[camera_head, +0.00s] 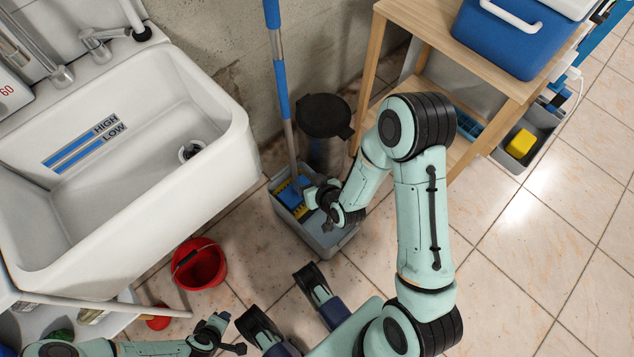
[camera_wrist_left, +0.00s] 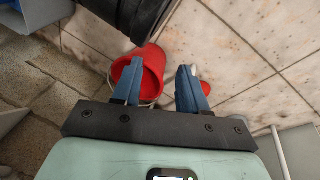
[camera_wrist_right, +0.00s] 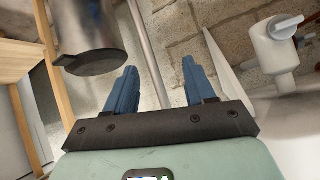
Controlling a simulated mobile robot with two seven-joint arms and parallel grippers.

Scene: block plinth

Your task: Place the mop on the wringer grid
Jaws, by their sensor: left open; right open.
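The mop (camera_head: 282,90) stands nearly upright, its blue and grey handle rising to the top of the head view. Its blue head (camera_head: 291,193) is low in the grey bucket (camera_head: 335,241); yellow parts show beside it. I cannot tell the wringer grid apart there, nor whether the head rests on it. My right gripper (camera_head: 322,200) is open close to the lower handle. In the right wrist view the grey handle (camera_wrist_right: 146,45) runs between the open fingers (camera_wrist_right: 159,65), not clasped. My left gripper (camera_wrist_left: 158,68) is open and empty, above the floor near the red bucket (camera_head: 199,264).
A white sink (camera_head: 200,120) stands at the left. A dark lidded bin (camera_head: 325,117) is behind the grey bucket. A wooden shelf (camera_head: 435,25) with a blue cooler (camera_head: 505,40) stands at the right.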

